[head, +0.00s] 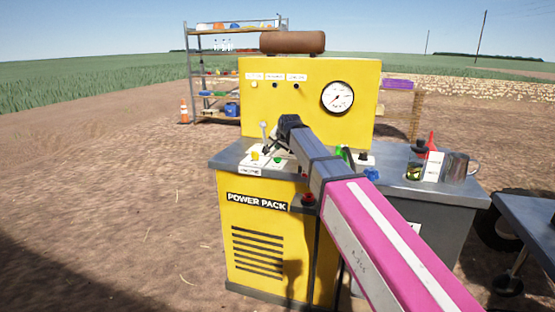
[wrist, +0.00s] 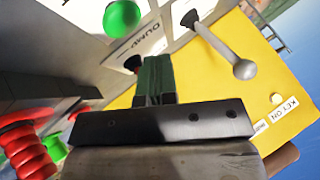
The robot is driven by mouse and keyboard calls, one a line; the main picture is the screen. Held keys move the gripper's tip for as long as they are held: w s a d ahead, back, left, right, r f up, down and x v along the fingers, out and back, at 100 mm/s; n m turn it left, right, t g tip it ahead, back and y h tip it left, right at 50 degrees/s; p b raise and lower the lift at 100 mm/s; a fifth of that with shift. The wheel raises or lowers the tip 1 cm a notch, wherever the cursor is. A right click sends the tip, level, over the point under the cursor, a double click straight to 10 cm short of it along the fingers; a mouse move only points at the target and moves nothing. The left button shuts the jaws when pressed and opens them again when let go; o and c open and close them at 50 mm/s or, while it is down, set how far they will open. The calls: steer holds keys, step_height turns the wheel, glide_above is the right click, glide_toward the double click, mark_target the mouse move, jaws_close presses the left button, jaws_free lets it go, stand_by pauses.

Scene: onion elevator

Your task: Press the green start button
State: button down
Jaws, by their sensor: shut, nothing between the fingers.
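My gripper (head: 272,141) reaches over the console of the yellow power pack (head: 259,215). Its dark fingers (wrist: 155,78) are shut and empty in the wrist view, near the "DUMP" label. A round green knob (wrist: 122,18) is beside that label, apart from the fingers. Another green part (wrist: 52,149) shows at lower left, partly hidden beside a red ribbed knob (wrist: 28,150). In the head view, a small green knob (head: 278,160) is just below my gripper, and another green part (head: 345,154) is partly hidden by my arm. I cannot tell which is the start button.
A grey lever with a ball end (wrist: 244,68) stands near the fingers. A yellow knob (head: 254,155) sits left on the console. The upright panel (head: 305,115) with a gauge (head: 337,97) rises behind. Cups (head: 458,167) stand on the right counter.

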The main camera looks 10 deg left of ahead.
mark_target(279, 158)
steer(key=shift+f, duration=0.85)
steer(key=shift+f, duration=0.15)
stand_by(1.4)
steer(key=shift+f, duration=0.25)
steer(key=shift+f, duration=0.6)
stand_by(0.8)
steer(key=shift+r, duration=1)
steer(key=shift+r, duration=0.15)
steer(key=shift+r, duration=2.4)
